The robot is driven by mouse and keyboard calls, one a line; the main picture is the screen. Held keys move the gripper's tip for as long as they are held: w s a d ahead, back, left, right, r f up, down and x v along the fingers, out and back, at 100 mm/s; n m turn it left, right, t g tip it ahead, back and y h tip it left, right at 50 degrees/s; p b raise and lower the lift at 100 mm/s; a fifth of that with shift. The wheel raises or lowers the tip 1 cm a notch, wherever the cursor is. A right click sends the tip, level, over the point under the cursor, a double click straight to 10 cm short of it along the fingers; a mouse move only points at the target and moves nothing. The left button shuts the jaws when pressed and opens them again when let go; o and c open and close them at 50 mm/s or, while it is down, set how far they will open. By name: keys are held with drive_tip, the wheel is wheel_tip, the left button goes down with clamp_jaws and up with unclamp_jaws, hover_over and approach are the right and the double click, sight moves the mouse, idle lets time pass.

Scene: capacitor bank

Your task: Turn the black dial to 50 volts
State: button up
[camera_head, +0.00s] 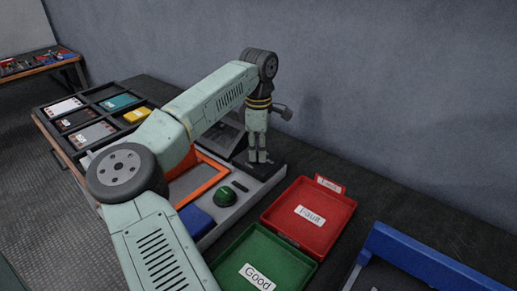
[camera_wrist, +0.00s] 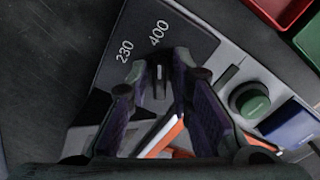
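In the wrist view, the black dial (camera_wrist: 160,82) sits on a dark panel (camera_wrist: 112,72) with a light mark on its face. White numbers 230 and 400 are printed beyond it; the mark points roughly toward 400. No 50 label is visible. My gripper (camera_wrist: 161,68) points down over the dial, with one finger on each side and a gap between them. I cannot tell whether the fingers touch the dial. In the head view, my gripper (camera_head: 259,160) is low over the dark panel (camera_head: 270,171) at the station's back corner, and the dial is hidden.
A green round button (camera_head: 224,196) and a blue block (camera_head: 195,221) are on the grey station near an orange frame (camera_head: 221,168). A red Fault tray (camera_head: 334,222) and a green Good tray (camera_head: 232,250) stand right of it. The wall is close behind.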

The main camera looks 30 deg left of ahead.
clamp_jaws()
drive_tip(key=shift+n, duration=0.3)
drive_tip(key=n+b, duration=0.1)
drive_tip(key=n, duration=0.4)
drive_tip(key=shift+w+a, duration=0.15)
drive_tip(key=n, duration=0.3)
drive_tip(key=n+b, duration=0.1)
drive_tip(key=n, duration=0.2)
drive_tip(key=shift+w+a+n, duration=0.1)
drive_tip(key=shift+a+n, duration=0.1)
drive_tip(key=shift+n, duration=0.1)
drive_tip(key=n+b, duration=0.1)
drive_tip(key=n, duration=0.5)
drive_tip(key=shift+a+b, duration=0.2)
drive_tip(key=shift+b, duration=0.15)
drive_tip(key=n+b, duration=0.1)
drive_tip(key=n, duration=0.4)
drive_tip(key=shift+a+n, duration=0.15)
drive_tip(key=shift+n, duration=0.25)
drive_tip(key=shift+s, duration=0.2)
